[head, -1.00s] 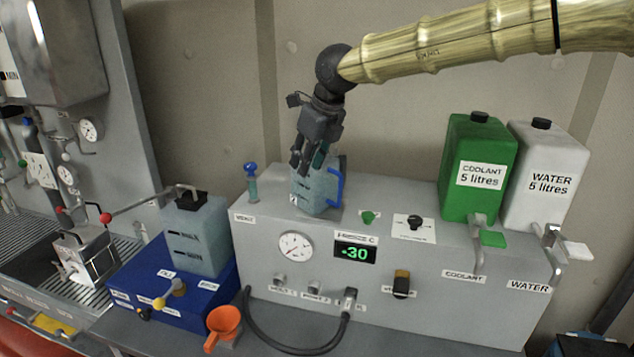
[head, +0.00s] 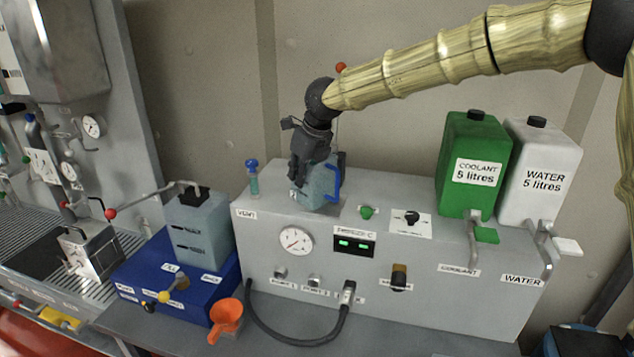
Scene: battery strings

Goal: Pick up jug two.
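A small translucent blue jug (head: 321,190) with a bright blue handle on its right stands on top of the grey cabinet, near its back left. I cannot read a number on it, so I cannot tell from a label whether it is jug two. My gripper (head: 298,176) comes down from above, its dark fingers at the jug's upper left side, overlapping it in the picture. The fingers hide part of the jug's top and left side. I cannot tell whether they touch it or grip it. The jug's base appears to be on the cabinet top.
The grey cabinet (head: 400,310) carries a green coolant tank (head: 466,205), a white water tank (head: 530,205), a small blue-capped vial (head: 253,182) and a green knob (head: 367,212). An orange funnel (head: 226,314) is in front.

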